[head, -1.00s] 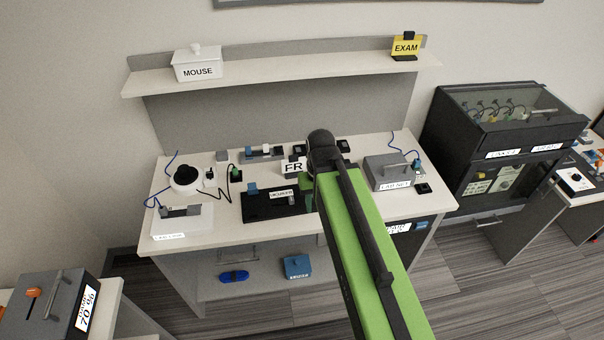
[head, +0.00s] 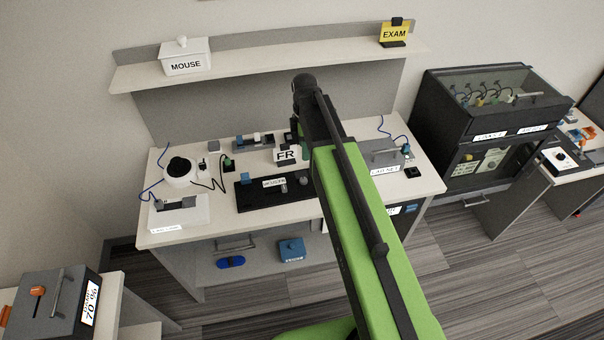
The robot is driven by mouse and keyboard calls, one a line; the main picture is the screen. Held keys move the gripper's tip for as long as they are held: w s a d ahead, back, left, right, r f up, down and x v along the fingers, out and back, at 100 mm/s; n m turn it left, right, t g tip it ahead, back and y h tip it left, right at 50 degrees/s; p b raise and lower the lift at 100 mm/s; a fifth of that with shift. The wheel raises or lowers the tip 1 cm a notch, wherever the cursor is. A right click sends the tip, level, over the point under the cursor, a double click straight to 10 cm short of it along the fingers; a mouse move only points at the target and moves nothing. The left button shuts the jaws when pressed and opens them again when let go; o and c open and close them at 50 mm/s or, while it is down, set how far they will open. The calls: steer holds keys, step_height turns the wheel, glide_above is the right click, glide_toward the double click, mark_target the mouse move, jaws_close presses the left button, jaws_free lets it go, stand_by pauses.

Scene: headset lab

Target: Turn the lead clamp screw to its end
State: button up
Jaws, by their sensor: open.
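My arm crosses the middle of the head view, its dark upper joint standing above the bench. A small green part shows beside the arm over the bench. My gripper's jaws are hidden behind the arm. I cannot make out the lead clamp screw with certainty. A black board (head: 250,197) lies at the bench's front middle, with a blue block (head: 245,178) at its left and a small grey upright part (head: 284,187) near its label. A white-based fixture (head: 190,218) with a grey bar stands at the front left.
The white bench (head: 165,236) carries a round white device (head: 180,181), an FR sign (head: 286,156) and a grey box (head: 378,153) partly behind my arm. A shelf (head: 260,63) overhangs the back. A dark cabinet (head: 490,100) stands right, a grey box (head: 45,305) lower left.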

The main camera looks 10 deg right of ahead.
mark_target(303, 179)
steer(key=shift+n, duration=0.6)
steer(key=f+b, duration=0.5)
steer(key=b, duration=0.1)
steer(key=f+b, duration=0.5)
steer(key=f, duration=0.1)
steer(key=f+b, duration=0.6)
steer(key=shift+w+f+b, duration=0.2)
steer(key=shift+w+b, duration=0.1)
steer(key=shift+w, duration=0.1)
steer(key=shift+r, duration=0.15)
jaws_close()
steer(key=shift+a, duration=0.25)
steer(key=shift+d, duration=0.2)
